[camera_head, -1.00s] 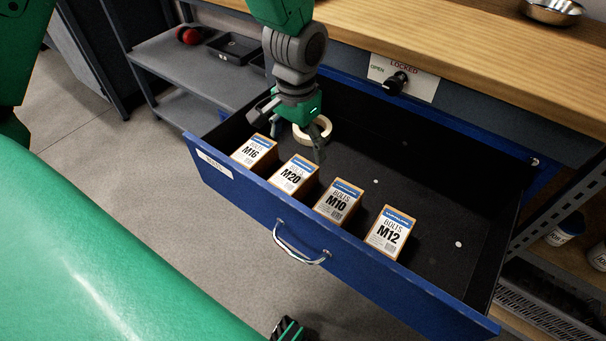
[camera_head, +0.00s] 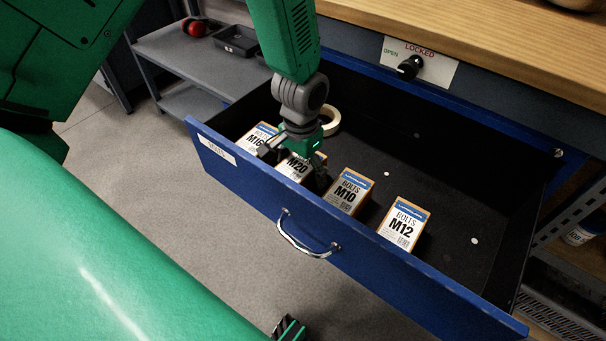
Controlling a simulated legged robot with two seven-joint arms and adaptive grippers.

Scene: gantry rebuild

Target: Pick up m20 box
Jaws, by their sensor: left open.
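The M20 box (camera_head: 295,169) stands in the open blue drawer, second from the left in a row of bolt boxes along the drawer front. My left gripper (camera_head: 293,168) is over it from above, with its open fingers on either side of the box's upper part. The gripper hides part of the box's top, and I cannot tell whether the fingers touch it. My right gripper (camera_head: 290,329) shows only in part at the bottom edge, away from the drawer.
The M16 box (camera_head: 257,137) and M10 box (camera_head: 348,191) stand close on either side; the M12 box (camera_head: 403,224) is further right. A tape roll (camera_head: 330,121) lies behind. The drawer front (camera_head: 240,178) has a handle (camera_head: 305,236). The drawer's right rear floor is mostly clear.

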